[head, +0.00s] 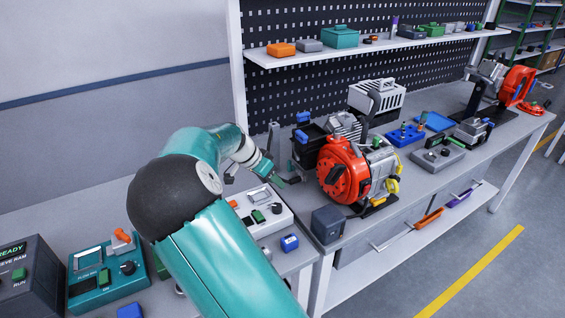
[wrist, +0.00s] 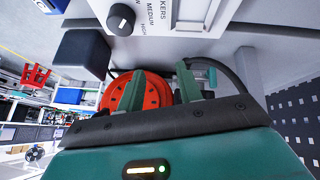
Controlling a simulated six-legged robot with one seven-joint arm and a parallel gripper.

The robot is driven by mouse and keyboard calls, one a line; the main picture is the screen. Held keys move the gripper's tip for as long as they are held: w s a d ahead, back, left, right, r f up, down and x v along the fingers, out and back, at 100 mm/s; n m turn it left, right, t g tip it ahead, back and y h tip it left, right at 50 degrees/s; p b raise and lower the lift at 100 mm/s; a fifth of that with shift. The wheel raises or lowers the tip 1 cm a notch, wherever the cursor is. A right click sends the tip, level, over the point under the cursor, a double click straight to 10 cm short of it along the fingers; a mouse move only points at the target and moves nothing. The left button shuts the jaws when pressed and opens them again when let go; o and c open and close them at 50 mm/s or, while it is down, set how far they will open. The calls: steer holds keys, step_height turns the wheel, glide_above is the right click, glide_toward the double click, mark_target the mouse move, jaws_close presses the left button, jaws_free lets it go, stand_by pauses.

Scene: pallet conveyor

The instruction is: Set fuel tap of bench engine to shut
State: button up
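The bench engine (head: 345,172), with a round red cover and a grey body, stands on the workbench in the middle of the head view. Its red cover (wrist: 152,92) also shows in the wrist view, beyond my fingers. Yellow parts (head: 392,186) sit on the engine's right side. I cannot make out which part is the fuel tap. My gripper (head: 288,181) is just left of the engine in the head view, apart from it. In the wrist view its two green fingers (wrist: 160,78) stand apart with nothing visibly held between them.
A white panel with a dark knob (wrist: 121,19) is close in the wrist view. A dark grey box (head: 328,224) stands in front of the engine, and a blue block (head: 289,243) lies at lower left of it. A blue tray (head: 405,135) lies behind right. A perforated board backs the bench.

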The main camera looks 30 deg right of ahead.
mark_target(288, 161)
steer(key=w+h, duration=0.1)
steer(key=w, duration=0.1)
steer(key=w+d+m+h, duration=0.1)
steer(key=w, duration=0.1)
steer(key=shift+h, duration=0.4)
steer(key=w+a+r+m+h, duration=0.1)
steer(key=w+a+h, duration=0.25)
steer(key=w, duration=0.35)
steer(key=shift+t+h, duration=0.25)
steer(key=shift+t, duration=0.05)
steer(key=x, duration=1.4)
steer(key=shift+r, duration=0.15)
steer(key=shift+d, duration=0.1)
jaws_close()
